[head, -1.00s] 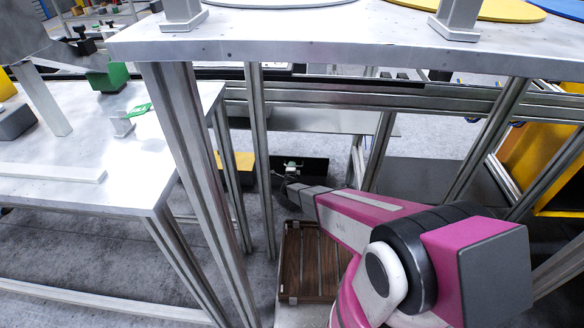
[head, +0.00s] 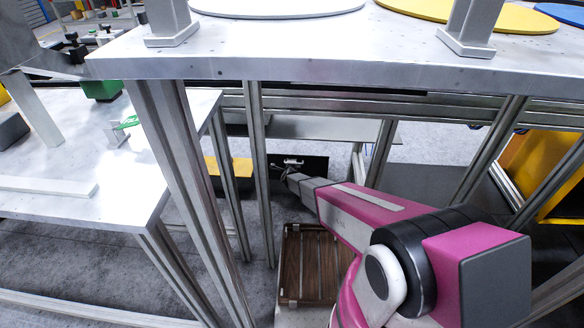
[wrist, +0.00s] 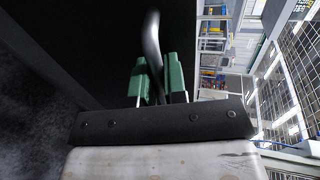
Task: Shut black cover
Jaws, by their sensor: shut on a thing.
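The black cover (head: 318,168) is a dark panel low under the raised metal table in the head view. In the wrist view the black cover (wrist: 75,35) fills the upper left as a dark surface. A curved grey metal handle (wrist: 152,40) stands out in front of it. My gripper (wrist: 158,75) has green fingers, one on each side of the handle, and is shut on it. In the head view my gripper (head: 292,162) is small at the cover's upper part. How far the cover stands open is hard to tell.
The raised metal table (head: 330,66) and its legs frame the space around my arm. A lower metal table (head: 60,150) stands left. A brown slatted crate (head: 310,262) lies below my arm. A yellow box (head: 240,170) is left of the cover, partly behind legs.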

